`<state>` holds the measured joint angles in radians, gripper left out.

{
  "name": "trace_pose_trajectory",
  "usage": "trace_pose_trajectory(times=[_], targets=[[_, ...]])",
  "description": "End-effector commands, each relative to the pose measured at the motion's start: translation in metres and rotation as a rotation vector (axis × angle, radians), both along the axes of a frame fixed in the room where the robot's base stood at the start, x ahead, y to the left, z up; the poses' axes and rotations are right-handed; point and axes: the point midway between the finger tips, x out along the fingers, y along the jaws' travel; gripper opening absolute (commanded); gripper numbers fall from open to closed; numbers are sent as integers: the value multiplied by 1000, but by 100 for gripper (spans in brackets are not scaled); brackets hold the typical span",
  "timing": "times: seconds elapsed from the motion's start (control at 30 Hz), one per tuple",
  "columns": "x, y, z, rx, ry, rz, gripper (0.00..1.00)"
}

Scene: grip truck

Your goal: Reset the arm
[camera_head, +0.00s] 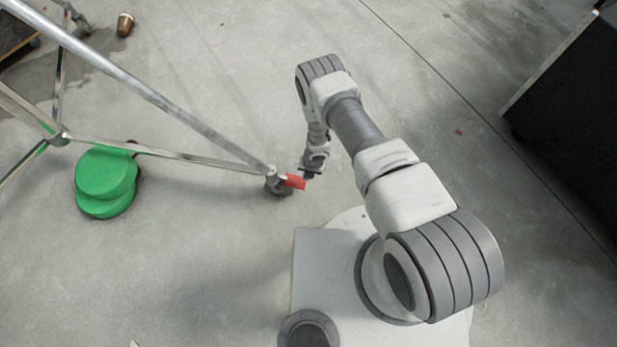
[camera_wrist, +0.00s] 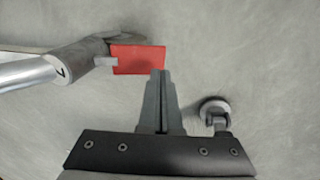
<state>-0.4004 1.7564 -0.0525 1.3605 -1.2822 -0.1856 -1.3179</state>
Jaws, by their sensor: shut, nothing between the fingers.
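My arm bends out over my white base in the head view and reaches down toward the floor. My gripper (camera_head: 308,175) is at its far end, close to a red tab (camera_head: 294,181) at the foot of a metal stand. In the wrist view my gripper (camera_wrist: 162,74) is shut, with its two fingers together and nothing between them. The red tab (camera_wrist: 138,59) shows just beyond and left of the fingertips there. I cannot tell whether the fingertips touch it.
The stand's metal tubes (camera_head: 160,100) cross the left side down to a caster (camera_head: 278,187). A green object (camera_head: 105,182) lies on the floor under them. A brown cup (camera_head: 125,25) lies at the upper left. A dark case (camera_head: 570,110) stands at the right.

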Motion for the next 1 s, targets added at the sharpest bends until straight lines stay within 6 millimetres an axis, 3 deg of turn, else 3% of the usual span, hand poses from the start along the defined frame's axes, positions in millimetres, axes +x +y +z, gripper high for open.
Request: trace_pose_trajectory(times=[0.03, 0.33, 0.53, 0.83, 1.0], targets=[[-1, -5, 19, -2, 0, 1, 0], [-3, -26, 73, -2, -1, 0, 0], [-4, -32, 88, 0, 0, 0, 0], [-4, -34, 90, -1, -1, -1, 0], [21, -32, 113, -7, -33, -72, 0]])
